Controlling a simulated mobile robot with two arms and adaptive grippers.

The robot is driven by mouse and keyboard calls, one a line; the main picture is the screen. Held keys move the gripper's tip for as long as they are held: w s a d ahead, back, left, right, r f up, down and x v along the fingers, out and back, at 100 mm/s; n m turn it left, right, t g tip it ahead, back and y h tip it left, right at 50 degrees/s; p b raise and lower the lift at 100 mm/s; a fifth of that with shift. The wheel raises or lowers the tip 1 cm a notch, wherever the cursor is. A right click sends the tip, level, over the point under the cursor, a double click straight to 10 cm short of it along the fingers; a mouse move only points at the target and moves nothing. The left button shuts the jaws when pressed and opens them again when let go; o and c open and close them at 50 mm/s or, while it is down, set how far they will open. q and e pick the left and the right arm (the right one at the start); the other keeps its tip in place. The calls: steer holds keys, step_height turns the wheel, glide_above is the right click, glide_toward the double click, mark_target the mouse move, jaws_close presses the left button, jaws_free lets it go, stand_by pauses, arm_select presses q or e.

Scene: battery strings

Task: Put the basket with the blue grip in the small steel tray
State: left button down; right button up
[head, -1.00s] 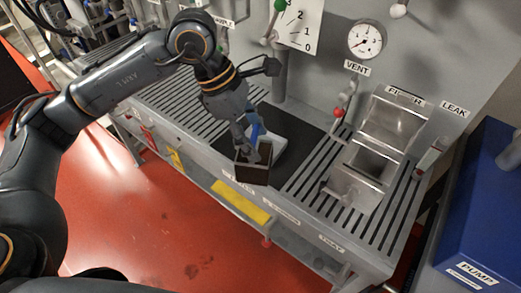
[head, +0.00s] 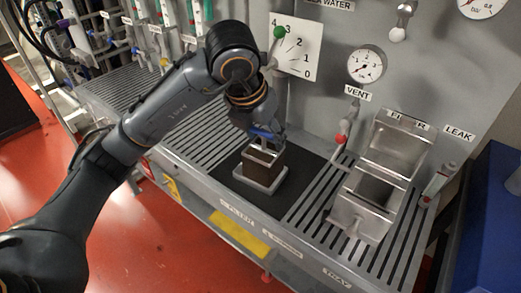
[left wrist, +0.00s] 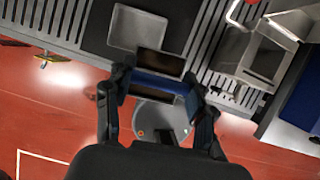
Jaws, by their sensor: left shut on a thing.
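The basket (head: 262,157) is a small dark brown box with a pale rim and a blue grip (head: 262,133) across its top. My left gripper (head: 264,130) is shut on the blue grip, with the basket hanging upright below. In the head view the basket overlaps the small steel tray (head: 260,181), a shallow light-grey tray on a black mat. In the left wrist view the blue grip (left wrist: 158,82) lies between the fingers, and the basket (left wrist: 160,63) overlaps one corner of the tray (left wrist: 137,28). I cannot tell whether basket and tray touch. My right gripper is not in view.
The black mat (head: 230,184) lies on a slotted grey bench. To the right stands an open steel filter box (head: 366,207) with its lid raised. A red-handled vent valve (head: 343,128) and a gauge (head: 367,64) are on the back panel.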

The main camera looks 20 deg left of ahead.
arm_select(q)
steer(key=w+a+f+p, duration=0.3)
steer(key=w+f, duration=0.5)
steer(key=f, duration=0.2)
steer(key=shift+a+f, duration=0.15)
steer(key=shift+f, duration=0.15)
steer(key=shift+w, duration=0.15)
steer(key=shift+c, duration=2.4)
jaws_free()
steer(key=shift+f, duration=0.1)
steer(key=b+v, duration=0.1)
steer(key=v, duration=1.1)
